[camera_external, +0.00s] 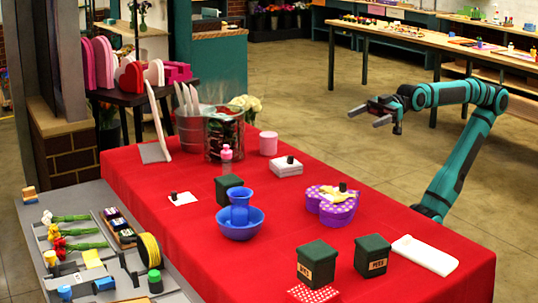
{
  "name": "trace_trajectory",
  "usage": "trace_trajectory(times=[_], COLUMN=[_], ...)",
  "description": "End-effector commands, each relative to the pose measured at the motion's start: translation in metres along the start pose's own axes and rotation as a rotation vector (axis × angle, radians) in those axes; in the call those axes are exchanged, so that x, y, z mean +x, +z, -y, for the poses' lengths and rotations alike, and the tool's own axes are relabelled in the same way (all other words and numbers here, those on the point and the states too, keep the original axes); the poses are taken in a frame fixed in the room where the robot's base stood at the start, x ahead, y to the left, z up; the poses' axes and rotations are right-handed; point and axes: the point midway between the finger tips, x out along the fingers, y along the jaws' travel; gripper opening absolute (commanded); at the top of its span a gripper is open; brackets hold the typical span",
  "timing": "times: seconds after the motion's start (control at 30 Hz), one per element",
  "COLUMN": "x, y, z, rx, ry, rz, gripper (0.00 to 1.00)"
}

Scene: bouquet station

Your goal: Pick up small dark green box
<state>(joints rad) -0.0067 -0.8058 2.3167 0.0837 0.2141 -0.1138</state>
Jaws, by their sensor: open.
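Three dark green boxes stand on the red-covered table. One dark green box (229,188) is near the middle, behind and left of a blue vase in a blue bowl. Two dark green boxes (317,264) (372,256) with light lettering on their fronts stand at the front edge. Tiny dark blocks sit on a white box (290,160), on a white card (174,197) and on a purple container (343,187). My gripper (368,117) is open and empty, raised beyond the table's right side, away from all the boxes.
The blue vase (239,206) stands in the blue bowl (240,229). A purple heart-shaped container (333,208) and a folded white cloth (425,255) lie to the right. Metal buckets (222,140) stand at the back. The red table's right back area is clear.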

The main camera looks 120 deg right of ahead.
Motion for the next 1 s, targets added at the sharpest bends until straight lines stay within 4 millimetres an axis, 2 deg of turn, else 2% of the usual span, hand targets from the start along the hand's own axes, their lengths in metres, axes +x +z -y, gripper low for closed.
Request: trace_trajectory(times=[0.03, 0.47, 1.0], x=[0.015, 0.124, 0.263], y=[-0.006, -0.039, -0.058], z=[0.002, 0.035, 0.104], rx=[-0.009, -0.106, -0.230], ry=[-0.012, -0.189, -0.565], rz=[0.035, 0.283, 0.466], gripper=[0.84, 0.84, 0.84])
